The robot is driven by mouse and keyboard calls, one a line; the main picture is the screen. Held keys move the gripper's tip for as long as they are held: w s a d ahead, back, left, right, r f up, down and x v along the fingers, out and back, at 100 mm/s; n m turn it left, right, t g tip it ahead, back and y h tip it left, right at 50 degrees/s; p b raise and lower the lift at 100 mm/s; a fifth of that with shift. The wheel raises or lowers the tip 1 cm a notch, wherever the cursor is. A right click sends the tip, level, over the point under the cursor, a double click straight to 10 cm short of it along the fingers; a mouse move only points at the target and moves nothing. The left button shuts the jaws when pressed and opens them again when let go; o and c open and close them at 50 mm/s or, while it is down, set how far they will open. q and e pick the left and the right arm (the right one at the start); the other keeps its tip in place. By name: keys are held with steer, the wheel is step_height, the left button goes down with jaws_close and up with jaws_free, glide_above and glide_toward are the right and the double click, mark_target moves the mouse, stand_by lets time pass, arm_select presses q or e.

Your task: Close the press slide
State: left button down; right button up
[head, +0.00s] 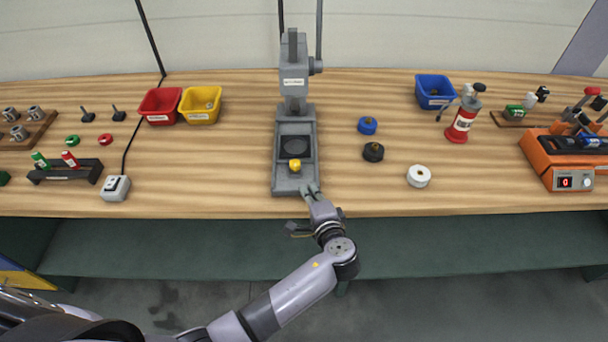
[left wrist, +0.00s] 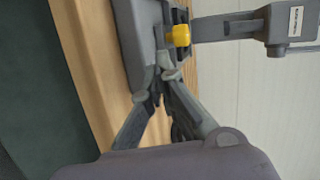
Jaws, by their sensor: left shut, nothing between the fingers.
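The grey press (head: 294,65) stands on the workbench in the middle of the head view. Its slide (head: 295,147) is a dark plate with a round disc, low in the press base, with a yellow knob (head: 295,165) at its front. The knob also shows in the left wrist view (left wrist: 181,35), beside the press base (left wrist: 140,35). My left gripper (head: 309,190) is shut and empty at the front right corner of the base, just below and right of the knob. In the left wrist view its fingertips (left wrist: 166,75) are close to the base; I cannot tell whether they touch it. My right gripper is not in view.
A red bin (head: 160,105) and a yellow bin (head: 200,104) stand left of the press. Blue (head: 367,125), black (head: 373,152) and white (head: 419,176) round pieces lie to its right. A white box (head: 115,188) with a cable sits near the front edge, left.

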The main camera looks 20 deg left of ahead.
arm_select(q)
steer(key=p, duration=0.2)
glide_toward(303, 157)
steer(key=shift+a+f, duration=1)
steer(key=shift+a, duration=0.25)
steer(key=shift+b, duration=0.3)
steer(key=shift+w+f, duration=0.1)
steer(key=shift+w, duration=0.2)
steer(key=w+b, duration=0.1)
steer(key=w, duration=0.1)
steer(key=w+a+b, duration=0.1)
steer(key=w+b, duration=0.2)
steer(key=shift+w+a+f, duration=0.1)
steer(key=shift+w+a, duration=0.2)
steer(key=shift+w, duration=0.05)
steer(key=shift+w+a, duration=0.1)
steer(key=shift+w, duration=0.15)
steer(key=shift+s+r, duration=0.1)
steer(key=shift+r, duration=0.35)
